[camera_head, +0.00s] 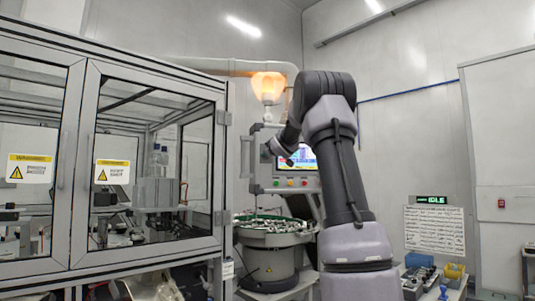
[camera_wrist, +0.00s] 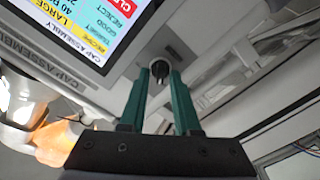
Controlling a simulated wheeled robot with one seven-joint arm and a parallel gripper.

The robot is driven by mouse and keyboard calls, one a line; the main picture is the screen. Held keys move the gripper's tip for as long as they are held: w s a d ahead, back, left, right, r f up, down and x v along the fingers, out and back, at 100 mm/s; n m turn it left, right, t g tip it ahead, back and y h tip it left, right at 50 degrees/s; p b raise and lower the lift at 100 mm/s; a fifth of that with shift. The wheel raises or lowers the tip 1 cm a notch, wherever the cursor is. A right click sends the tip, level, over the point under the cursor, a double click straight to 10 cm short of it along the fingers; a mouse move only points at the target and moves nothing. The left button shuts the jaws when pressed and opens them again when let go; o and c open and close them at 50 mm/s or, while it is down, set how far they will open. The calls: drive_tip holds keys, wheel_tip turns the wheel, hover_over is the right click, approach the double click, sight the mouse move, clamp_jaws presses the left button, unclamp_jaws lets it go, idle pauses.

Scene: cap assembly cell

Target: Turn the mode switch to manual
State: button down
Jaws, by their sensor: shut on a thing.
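The mode switch (camera_wrist: 160,69) is a small dark knob on the light grey control panel (camera_wrist: 125,62). In the wrist view it sits between the tips of my gripper's two green fingers. My gripper (camera_wrist: 160,74) is shut on this knob. Which way the knob points is too small to tell. In the head view my gripper (camera_head: 266,152) is at the left part of the panel (camera_head: 258,178), beside the lit screen (camera_head: 303,157), and the switch is hidden behind it.
Several coloured buttons (camera_head: 290,183) line the panel below the screen. A bowl feeder (camera_head: 268,239) stands beneath. A glazed machine enclosure (camera_head: 150,168) fills the left. An orange beacon (camera_head: 268,86) glows above the panel. A bench with bins (camera_head: 455,270) stands at right.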

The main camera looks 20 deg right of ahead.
drive_tip(key=shift+n, duration=0.7)
drive_tip(key=c, duration=0.6)
unclamp_jaws()
drive_tip(key=s, duration=0.3)
drive_tip(key=s+a, duration=0.1)
drive_tip(key=s, duration=0.6)
drive_tip(key=shift+s+a, duration=0.2)
drive_tip(key=shift+s, duration=0.2)
